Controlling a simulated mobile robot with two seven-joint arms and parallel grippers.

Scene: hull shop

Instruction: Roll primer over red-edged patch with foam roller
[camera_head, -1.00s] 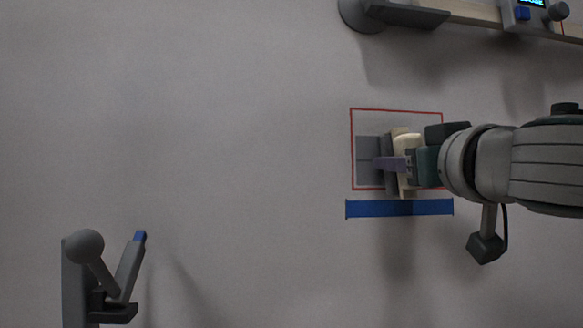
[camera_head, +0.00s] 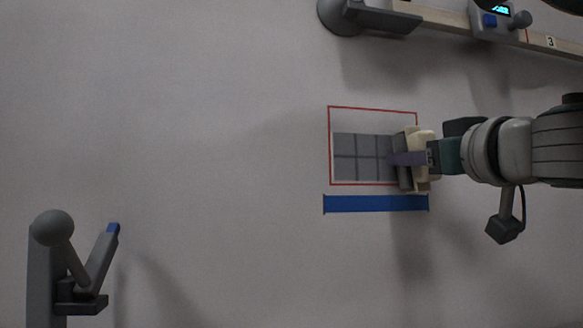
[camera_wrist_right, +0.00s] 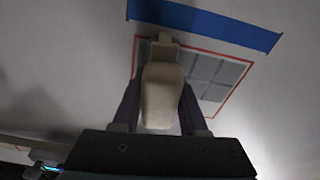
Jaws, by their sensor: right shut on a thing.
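The red-edged patch (camera_head: 373,108) is on the pale wall, right of centre in the head view. Inside it is a grey area split into several squares (camera_head: 357,157). My right gripper (camera_head: 408,158) is shut on the foam roller's cream handle (camera_head: 423,148), with purple fingers on both sides in the wrist view (camera_wrist_right: 160,95). The grey roller (camera_head: 404,177) lies over the patch's right edge; I cannot tell whether it touches. In the wrist view the handle hides part of the grey squares (camera_wrist_right: 207,72). My left gripper is not in view.
Blue tape (camera_head: 375,204) runs just below the patch. Above is a rail (camera_head: 450,19) with a round grey mount (camera_head: 338,18) and a small display box (camera_head: 494,24). A grey post with a ball top (camera_head: 52,228) stands at lower left. The wall between is clear.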

